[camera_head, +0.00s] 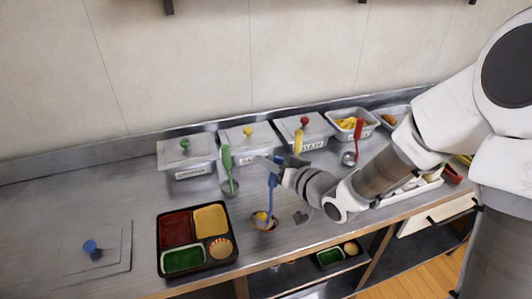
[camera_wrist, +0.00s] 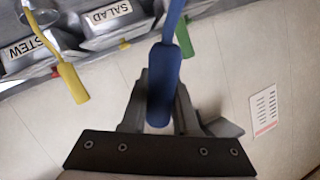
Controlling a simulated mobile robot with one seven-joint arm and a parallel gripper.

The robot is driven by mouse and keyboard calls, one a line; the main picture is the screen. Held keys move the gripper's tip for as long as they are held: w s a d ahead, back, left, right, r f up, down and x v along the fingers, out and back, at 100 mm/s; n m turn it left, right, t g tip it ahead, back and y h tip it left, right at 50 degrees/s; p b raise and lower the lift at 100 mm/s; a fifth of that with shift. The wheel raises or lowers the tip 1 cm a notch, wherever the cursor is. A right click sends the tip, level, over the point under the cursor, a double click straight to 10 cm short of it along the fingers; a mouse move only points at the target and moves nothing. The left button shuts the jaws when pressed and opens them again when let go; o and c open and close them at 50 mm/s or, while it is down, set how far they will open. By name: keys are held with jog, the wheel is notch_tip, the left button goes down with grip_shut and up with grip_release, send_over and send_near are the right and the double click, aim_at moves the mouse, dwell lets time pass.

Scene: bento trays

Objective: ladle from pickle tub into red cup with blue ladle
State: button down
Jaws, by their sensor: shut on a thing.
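My gripper (camera_head: 277,165) is shut on the handle of the blue ladle (camera_head: 271,188), whose handle also shows between the fingers in the wrist view (camera_wrist: 163,85). The ladle hangs about upright over the counter, right of the bento tray. Its bowl (camera_head: 262,219) is low, with something yellow in or at it. A brownish-red round rim shows around that spot; I cannot tell whether it is a separate cup. An open tub with yellow pieces (camera_head: 352,123) stands at the back; I cannot read its label, so whether it holds pickle is unclear.
The black bento tray (camera_head: 199,274) has red, yellow and green parts and a small round cup (camera_head: 220,248). Lidded tubs line the back wall. Green (camera_head: 227,163), yellow (camera_head: 298,141) and red (camera_head: 358,129) ladles stand before them. A blue-knobbed lid (camera_head: 112,258) lies left.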

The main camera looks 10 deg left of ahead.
jog(key=shift+w+d+f+m+g+p, duration=0.25)
jog(key=shift+w+f+m+g+p, duration=1)
jog(key=shift+p, duration=1.3)
jog(key=shift+w+d+f+m+g+p, duration=0.45)
jog(key=shift+w+f+p, duration=0.5)
jog(key=shift+f+p, duration=1.15)
jog(key=shift+w+d+f+m+g+p, duration=0.1)
jog(key=shift+w+f+m+g+p, duration=0.85)
jog(key=shift+p, duration=2.1)
jog(key=shift+w, duration=0.15)
